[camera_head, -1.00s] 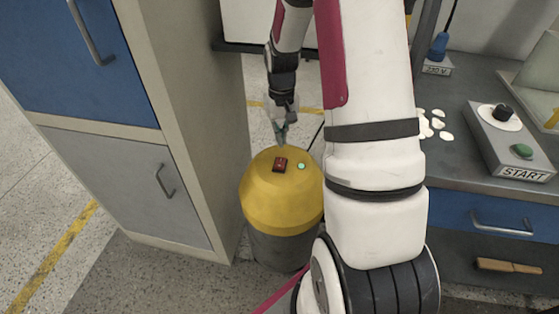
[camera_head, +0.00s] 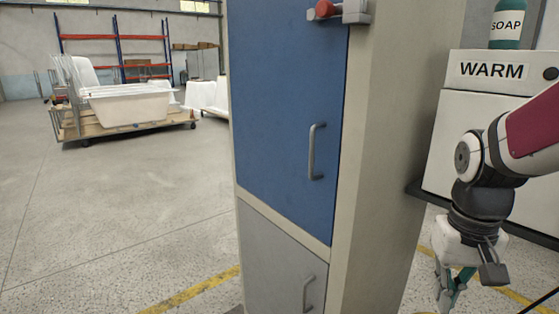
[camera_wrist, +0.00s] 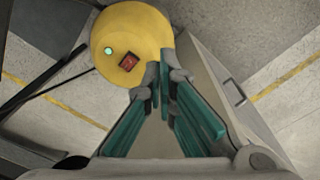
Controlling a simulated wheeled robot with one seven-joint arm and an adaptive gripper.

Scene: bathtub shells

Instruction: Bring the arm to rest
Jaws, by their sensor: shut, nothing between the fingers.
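My gripper (camera_head: 453,289) hangs at the lower right in the head view, pointing down beside the tall cabinet. In the wrist view its teal-padded fingers (camera_wrist: 163,95) come together at the tips, shut with nothing between them. My arm is bent, with the wrist above the gripper. Below the fingertips in the wrist view is a yellow-topped canister (camera_wrist: 136,28) with a red switch (camera_wrist: 128,61) and a lit green lamp. The fingertips appear near the canister's edge; I cannot tell the gap.
A tall cabinet (camera_head: 395,130) with a blue door (camera_head: 285,110) and a grey lower door stands left of my gripper. A white bathtub (camera_head: 130,105) rests on a cart far left. Open floor lies between.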

